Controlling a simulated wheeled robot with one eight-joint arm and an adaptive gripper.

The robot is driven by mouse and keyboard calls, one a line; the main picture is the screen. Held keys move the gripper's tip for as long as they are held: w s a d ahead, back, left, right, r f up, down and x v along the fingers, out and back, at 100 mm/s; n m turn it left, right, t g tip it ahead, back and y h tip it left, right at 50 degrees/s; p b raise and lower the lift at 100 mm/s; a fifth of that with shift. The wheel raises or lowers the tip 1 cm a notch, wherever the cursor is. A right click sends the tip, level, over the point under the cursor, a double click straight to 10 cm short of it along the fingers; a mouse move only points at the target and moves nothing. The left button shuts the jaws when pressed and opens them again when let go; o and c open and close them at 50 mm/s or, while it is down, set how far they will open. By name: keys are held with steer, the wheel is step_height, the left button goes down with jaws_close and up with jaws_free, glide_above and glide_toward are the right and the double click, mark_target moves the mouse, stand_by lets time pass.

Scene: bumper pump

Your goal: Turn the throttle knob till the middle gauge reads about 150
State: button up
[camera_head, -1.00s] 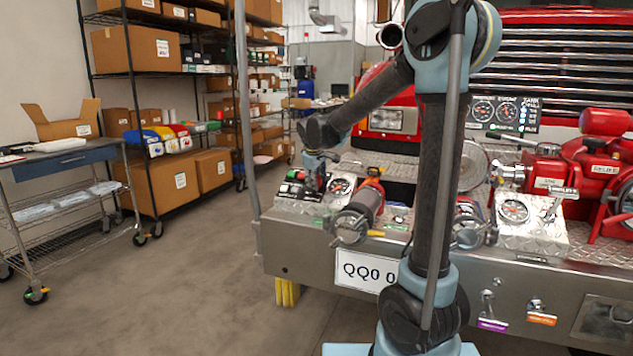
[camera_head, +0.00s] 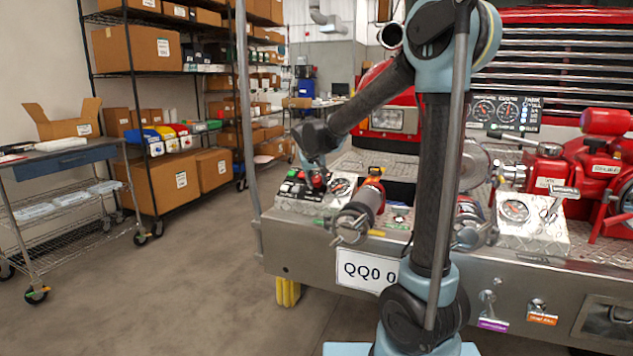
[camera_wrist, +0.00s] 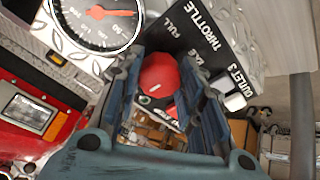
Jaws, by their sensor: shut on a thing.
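The red throttle knob (camera_wrist: 160,75) sits between the two fingers of my gripper (camera_wrist: 163,95) in the wrist view, and the gripper is shut on it. A black panel (camera_wrist: 205,45) beside it carries the words THROTTLE, FULL and OUTLET 3. A round white gauge (camera_wrist: 98,20) with a red needle is at the upper left of the wrist view, partly cut off. I cannot read its value surely. In the head view my gripper (camera_head: 317,176) points down at the left control panel (camera_head: 288,207). Which gauge is the middle one is unclear; my arm hides part of the truck's centre.
A left gauge (camera_head: 341,188) and a capped outlet (camera_head: 352,222) stand right of my gripper. A right gauge (camera_head: 515,211) and a red valve body (camera_head: 575,175) are farther right.

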steer(key=shift+w, duration=0.1)
stand_by(0.4)
steer(key=o, duration=1.1)
steer(key=shift+c, duration=0.2)
steer(key=shift+r, duration=0.1)
steer(key=v, duration=1.1)
steer(key=shift+s+r, duration=0.25)
steer(key=shift+r, duration=0.05)
